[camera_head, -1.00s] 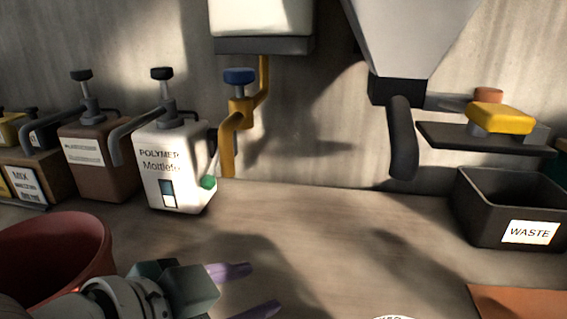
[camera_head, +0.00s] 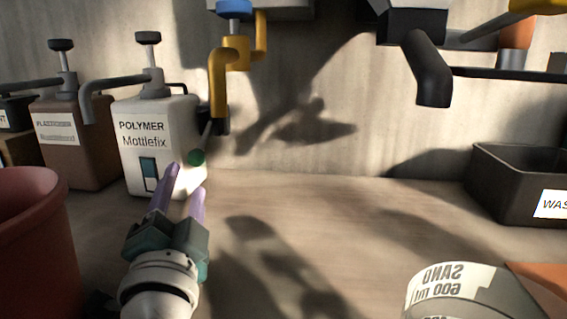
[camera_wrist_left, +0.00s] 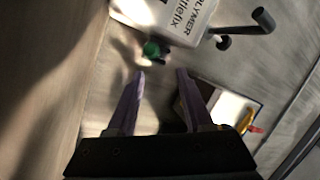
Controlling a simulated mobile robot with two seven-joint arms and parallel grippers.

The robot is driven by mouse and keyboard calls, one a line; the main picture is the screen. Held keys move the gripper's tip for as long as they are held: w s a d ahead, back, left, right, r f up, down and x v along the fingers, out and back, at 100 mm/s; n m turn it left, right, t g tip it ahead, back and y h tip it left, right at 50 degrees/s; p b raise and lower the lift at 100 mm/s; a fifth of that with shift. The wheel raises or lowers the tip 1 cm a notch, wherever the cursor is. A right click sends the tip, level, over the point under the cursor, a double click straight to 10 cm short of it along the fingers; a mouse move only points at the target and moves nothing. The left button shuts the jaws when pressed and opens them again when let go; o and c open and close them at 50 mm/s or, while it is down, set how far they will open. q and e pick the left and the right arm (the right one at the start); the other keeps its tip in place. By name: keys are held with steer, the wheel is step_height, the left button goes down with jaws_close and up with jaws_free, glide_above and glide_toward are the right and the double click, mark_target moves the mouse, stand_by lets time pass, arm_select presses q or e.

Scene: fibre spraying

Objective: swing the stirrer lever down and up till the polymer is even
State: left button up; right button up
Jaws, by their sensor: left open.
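The white polymer can (camera_head: 182,120), labelled Mottlefix, stands against the back wall at the left, with a small blue-green window (camera_head: 148,174) on its front. The stirrer lever (camera_head: 196,157) is a thin rod on the can's right side, hanging down to a green ball knob. The knob also shows in the left wrist view (camera_wrist_left: 151,49), just beyond the fingertips. My left gripper (camera_head: 183,178) is open, its purple fingers pointing at the can, a little short of the knob. It also shows open and empty in the left wrist view (camera_wrist_left: 161,72). My right gripper is out of view.
A brown can (camera_head: 85,155) stands left of the polymer can. A red bucket (camera_head: 30,240) is at the lower left. A yellow tap pipe (camera_head: 218,85) hangs above the lever. The middle is clear.

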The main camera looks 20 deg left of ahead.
mark_target(195, 164)
arm_select(q)
steer(key=b+x, duration=0.1)
steer(key=x, duration=0.2)
steer(key=f+b+x, duration=0.1)
steer(key=b+x, duration=0.1)
steer(key=x, duration=0.1)
steer(key=f+b+x, duration=0.1)
steer(key=b+x, duration=0.1)
steer(key=x, duration=0.2)
steer(key=shift+w+a, duration=0.15)
steer(key=shift+w, duration=0.05)
steer(key=shift+w+a+r, duration=0.2)
steer(key=shift+w, duration=0.2)
jaws_close()
stand_by(0.6)
